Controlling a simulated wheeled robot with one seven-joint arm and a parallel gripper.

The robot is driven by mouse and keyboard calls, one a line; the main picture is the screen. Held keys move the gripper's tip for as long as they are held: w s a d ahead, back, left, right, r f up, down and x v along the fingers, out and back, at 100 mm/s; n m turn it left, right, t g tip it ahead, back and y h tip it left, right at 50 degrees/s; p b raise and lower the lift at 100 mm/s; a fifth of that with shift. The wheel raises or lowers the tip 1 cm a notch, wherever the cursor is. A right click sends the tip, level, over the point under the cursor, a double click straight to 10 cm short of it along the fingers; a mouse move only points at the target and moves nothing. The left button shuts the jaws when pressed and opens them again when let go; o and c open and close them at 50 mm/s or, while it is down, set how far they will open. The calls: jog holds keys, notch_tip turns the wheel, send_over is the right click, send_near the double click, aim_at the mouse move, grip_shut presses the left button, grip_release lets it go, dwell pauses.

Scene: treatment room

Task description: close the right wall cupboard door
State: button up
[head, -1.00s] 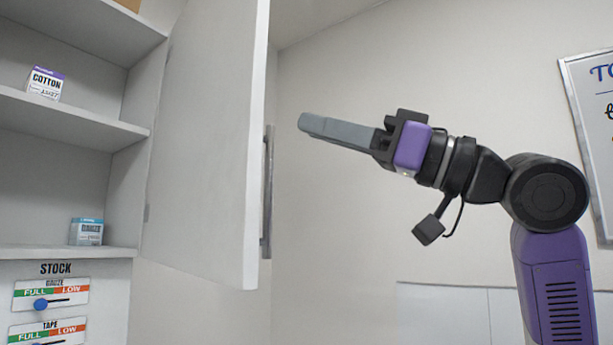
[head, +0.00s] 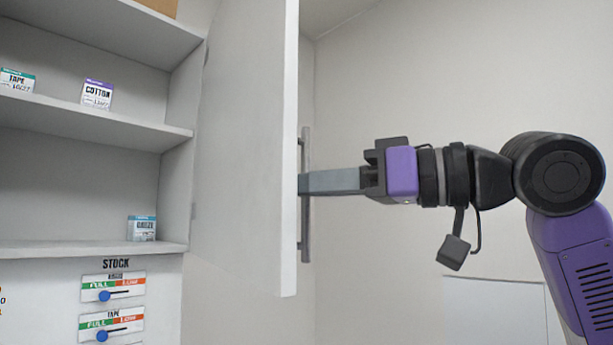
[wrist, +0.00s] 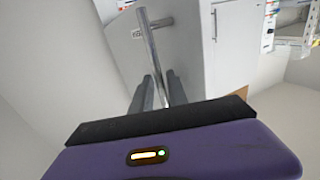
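The right wall cupboard door (head: 245,150) stands wide open, swung out from the cupboard and seen at a steep angle in the head view. Its long grey bar handle (head: 306,235) stands upright on the door's outer face. My gripper (head: 303,183) is level with the handle's middle, and its fingers cover part of the bar in the head view. In the wrist view, my gripper (wrist: 160,77) shows two fingers with a gap, and the bar handle (wrist: 150,45) runs down into that gap. The fingers look open; whether they touch the bar is hard to tell.
The open cupboard's shelves (head: 100,120) hold a cotton box (head: 97,95), a tape box (head: 17,80) and a gauze box (head: 142,228). Stock sliders (head: 113,287) sit below. The bare wall (head: 430,80) behind my arm leaves free room.

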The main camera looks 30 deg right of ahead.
jog(key=shift+w+a, duration=0.25)
jog(key=shift+w, duration=0.05)
grip_shut()
dwell(1.3)
